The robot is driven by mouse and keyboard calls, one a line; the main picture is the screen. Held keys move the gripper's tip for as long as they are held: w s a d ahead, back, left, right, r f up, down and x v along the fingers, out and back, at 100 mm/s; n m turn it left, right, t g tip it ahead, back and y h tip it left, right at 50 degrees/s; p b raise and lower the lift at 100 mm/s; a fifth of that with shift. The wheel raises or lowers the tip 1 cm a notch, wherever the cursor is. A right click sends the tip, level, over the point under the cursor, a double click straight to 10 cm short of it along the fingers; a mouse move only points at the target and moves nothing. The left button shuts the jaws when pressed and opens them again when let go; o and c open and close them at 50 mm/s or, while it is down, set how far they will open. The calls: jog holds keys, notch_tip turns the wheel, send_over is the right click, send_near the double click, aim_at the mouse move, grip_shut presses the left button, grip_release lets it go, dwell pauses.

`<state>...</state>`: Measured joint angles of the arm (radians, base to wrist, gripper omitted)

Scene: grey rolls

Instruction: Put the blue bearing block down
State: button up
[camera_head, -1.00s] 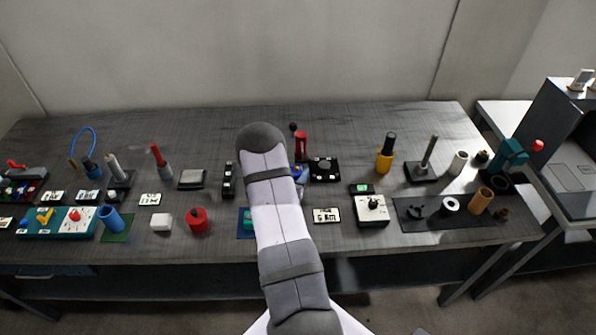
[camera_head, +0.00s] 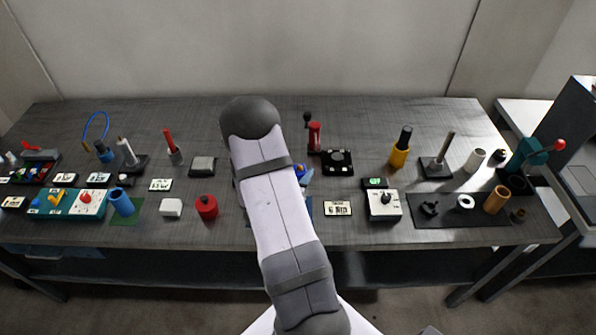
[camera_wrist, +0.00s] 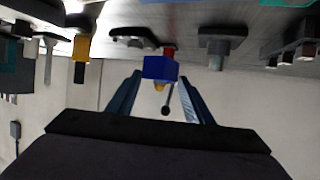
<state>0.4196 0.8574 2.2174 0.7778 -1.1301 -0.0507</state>
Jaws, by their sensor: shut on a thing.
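The blue bearing block (camera_wrist: 160,68) sits between the two fingers of my gripper (camera_wrist: 158,82) in the wrist view, with a small yellowish part showing at its lower edge. My gripper is shut on it. In the head view, a blue patch of the block (camera_head: 304,174) shows just right of my arm, above the table (camera_head: 225,125). My arm hides most of the gripper there. A dark blue mat (camera_head: 307,208) lies partly hidden behind my arm, near the table's front.
A red lever press (camera_head: 314,137) and a black plate with a round recess (camera_head: 338,162) stand behind and right of the block. A red cylinder (camera_head: 206,207) stands left of my arm.

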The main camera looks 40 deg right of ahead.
jog(key=shift+w+a+f, duration=0.1)
jog(key=w+a+r+n+t+b, duration=0.1)
jog(key=w+a+r+b, duration=0.3)
jog(key=w+a+b, duration=0.25)
jog(key=s+f+m+g, duration=0.1)
jog(key=s+m+g, duration=0.25)
jog(key=s, duration=0.75)
jog(key=shift+h, duration=0.4)
jog(key=shift+w+f, duration=0.15)
jog(key=shift+f, duration=1.4)
jog(key=shift+w+f, duration=0.1)
jog(key=shift+f, duration=1.4)
jog(key=shift+f, duration=2.05)
jog(key=shift+f, duration=0.1)
